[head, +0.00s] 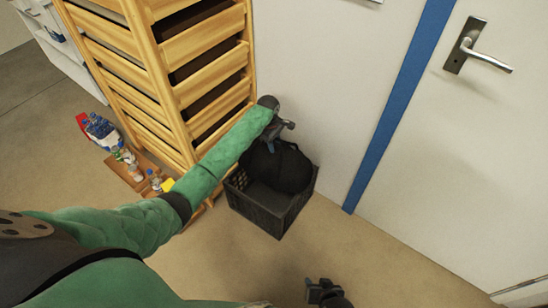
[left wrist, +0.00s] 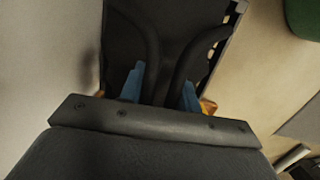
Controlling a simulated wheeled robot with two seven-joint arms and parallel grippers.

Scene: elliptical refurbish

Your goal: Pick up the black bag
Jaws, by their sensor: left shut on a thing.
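The black bag (head: 283,168) sits in a dark open crate (head: 262,212) on the floor against the wall. My left arm reaches over to it, and my left gripper (head: 271,146) is at the top of the bag. In the left wrist view, the blue fingertips of the left gripper (left wrist: 161,85) are shut on part of the black bag (left wrist: 150,35), where dark straps show. The bag's lower part is hidden inside the crate. My right gripper (head: 322,290) is at the bottom edge of the head view, away from the bag; its finger opening is too small to tell.
A wooden drawer rack (head: 165,75) stands left of the crate. Several bottles (head: 100,127) and a wooden board (head: 128,172) are on the floor at the left. A white door (head: 465,140) with a handle and a blue frame strip (head: 405,95) is at the right. The floor in front is clear.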

